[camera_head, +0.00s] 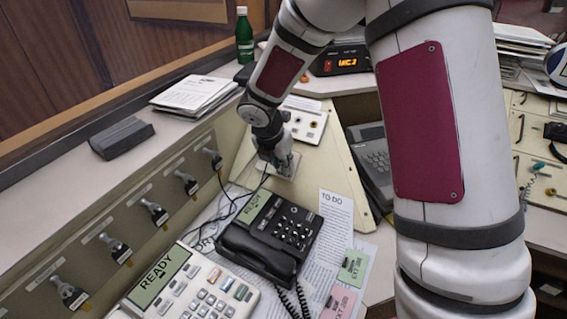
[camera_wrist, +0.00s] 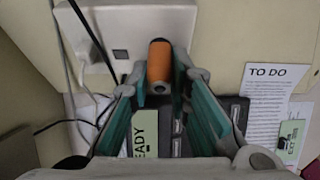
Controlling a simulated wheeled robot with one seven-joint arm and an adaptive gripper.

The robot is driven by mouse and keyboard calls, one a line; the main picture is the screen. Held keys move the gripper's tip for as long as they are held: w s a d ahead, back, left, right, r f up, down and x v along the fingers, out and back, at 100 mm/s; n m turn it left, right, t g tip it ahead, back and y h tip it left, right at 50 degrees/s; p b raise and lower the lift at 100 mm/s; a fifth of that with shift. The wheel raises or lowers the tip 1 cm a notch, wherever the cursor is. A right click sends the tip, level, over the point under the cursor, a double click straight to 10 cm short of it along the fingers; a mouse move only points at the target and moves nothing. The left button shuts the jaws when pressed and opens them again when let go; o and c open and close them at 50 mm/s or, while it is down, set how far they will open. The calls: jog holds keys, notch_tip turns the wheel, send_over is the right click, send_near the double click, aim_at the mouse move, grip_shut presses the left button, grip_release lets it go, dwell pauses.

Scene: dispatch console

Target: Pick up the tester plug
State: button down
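The tester plug (camera_wrist: 160,65), an orange cylinder with a dark top, shows in the wrist view, end toward the camera, in front of a pale wall plate (camera_wrist: 115,32). My gripper (camera_wrist: 162,78) is open, with its teal finger pads on either side of the plug. Small gaps appear to remain between pads and plug; contact is hard to tell. In the head view my gripper (camera_head: 279,163) is at the sloped cream panel, above the black phone. The plug is hidden there by my gripper.
Below the gripper are a black desk phone (camera_head: 272,236) and a cream phone (camera_head: 185,290), both with READY displays. Dark cables hang beside the plate. A TO DO sheet (camera_wrist: 265,105) lies to the right. A row of jacks (camera_head: 154,211) lines the left panel.

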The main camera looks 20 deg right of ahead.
jog(key=shift+r, duration=0.1)
jog(key=shift+r, duration=0.55)
jog(key=r, duration=0.1)
jog(key=r+p, duration=0.1)
jog(key=shift+s+r, duration=0.3)
jog(key=shift+s, duration=0.1)
jog(key=s+r, duration=0.1)
jog(key=s, duration=1.4)
jog(key=shift+s+d, duration=0.1)
